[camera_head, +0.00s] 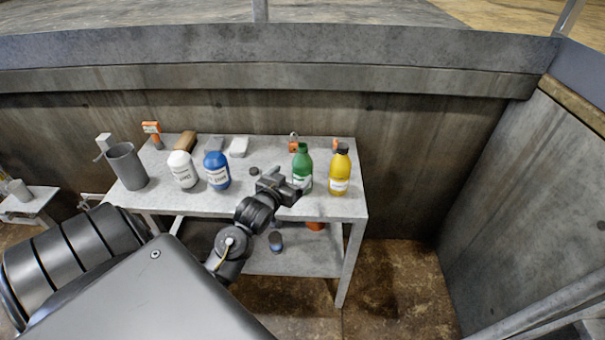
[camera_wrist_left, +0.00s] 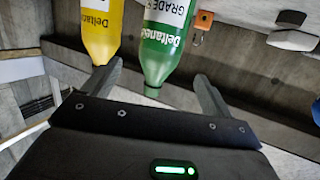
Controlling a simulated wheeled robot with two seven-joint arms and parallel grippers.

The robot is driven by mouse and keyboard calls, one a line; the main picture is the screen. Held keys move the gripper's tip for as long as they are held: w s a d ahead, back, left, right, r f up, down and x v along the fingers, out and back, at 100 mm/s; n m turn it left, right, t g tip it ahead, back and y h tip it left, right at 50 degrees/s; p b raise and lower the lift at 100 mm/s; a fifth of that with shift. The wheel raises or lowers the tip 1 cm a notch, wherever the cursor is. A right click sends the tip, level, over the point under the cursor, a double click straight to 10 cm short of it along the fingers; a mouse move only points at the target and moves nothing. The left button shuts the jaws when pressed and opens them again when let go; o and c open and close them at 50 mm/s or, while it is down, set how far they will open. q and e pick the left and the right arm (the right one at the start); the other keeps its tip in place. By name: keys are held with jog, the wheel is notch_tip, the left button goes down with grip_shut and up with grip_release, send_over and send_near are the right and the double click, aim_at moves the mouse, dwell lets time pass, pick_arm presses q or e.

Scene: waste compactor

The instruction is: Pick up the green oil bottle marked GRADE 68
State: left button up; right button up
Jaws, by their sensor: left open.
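The green oil bottle (camera_head: 303,158) stands upright on the grey table, toward its right side. My left gripper (camera_head: 298,190) is in front of it and hides part of its lower body and label. In the left wrist view the green bottle (camera_wrist_left: 165,52) appears upside down, with "GRADE" on its label; the number is cut off. There its neck and cap show between the two spread fingers of my left gripper (camera_wrist_left: 158,75). The gripper is open and holds nothing. I cannot tell how far the fingers are from the bottle. My right gripper is not in view.
A yellow bottle (camera_head: 340,172) stands close right of the green one, and also shows in the left wrist view (camera_wrist_left: 102,28). Blue (camera_head: 216,172) and white (camera_head: 182,170) bottles and a grey mug (camera_head: 127,167) stand left on the table (camera_head: 250,205). An orange padlock (camera_head: 293,139) is behind.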

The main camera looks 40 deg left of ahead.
aim_at(298, 169)
pick_arm(q)
jog(key=x, duration=0.5)
jog(key=shift+w+f, duration=0.1)
jog(key=shift+w, duration=0.05)
jog(key=shift+w+a+p, duration=0.1)
jog(key=shift+w+p, duration=0.05)
jog(key=shift+p, duration=0.25)
jog(key=p+x, duration=0.1)
jog(key=x, duration=0.2)
jog(key=shift+w+a, duration=0.1)
jog(key=shift+w, duration=0.2)
jog(key=shift+w+a+f, duration=0.15)
jog(key=shift+w+f, duration=0.05)
jog(key=shift+w, duration=0.3)
jog(key=c, duration=1.1)
jog(key=shift+r, duration=0.1)
jog(key=shift+c, duration=1.2)
